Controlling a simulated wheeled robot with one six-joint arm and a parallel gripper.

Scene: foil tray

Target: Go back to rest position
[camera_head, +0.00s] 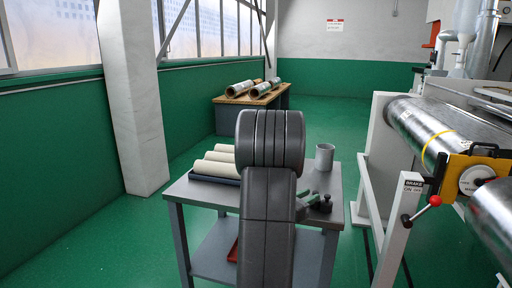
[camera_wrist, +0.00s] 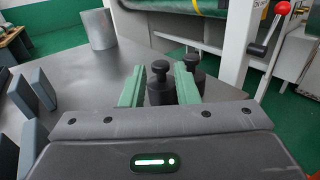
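My gripper (camera_wrist: 159,66) has two green fingers, spread apart, low over the grey table (camera_wrist: 85,88). A black knobbed weight (camera_wrist: 160,86) stands upright between the fingers; any contact with them is hard to make out. A second black weight (camera_wrist: 194,64) is just behind the right finger, partly hidden by it. In the head view my dark arm covers the middle of the table, and a black weight (camera_head: 325,205) shows at its right side by the green fingertips.
A grey cylinder (camera_head: 324,157) stands at the table's back right. Cream rolls (camera_head: 214,167) lie in a dark rack at left. A machine with a foil roll (camera_head: 430,130) and a red-knobbed brake lever (camera_head: 422,209) is close on the right. Green floor is open at left.

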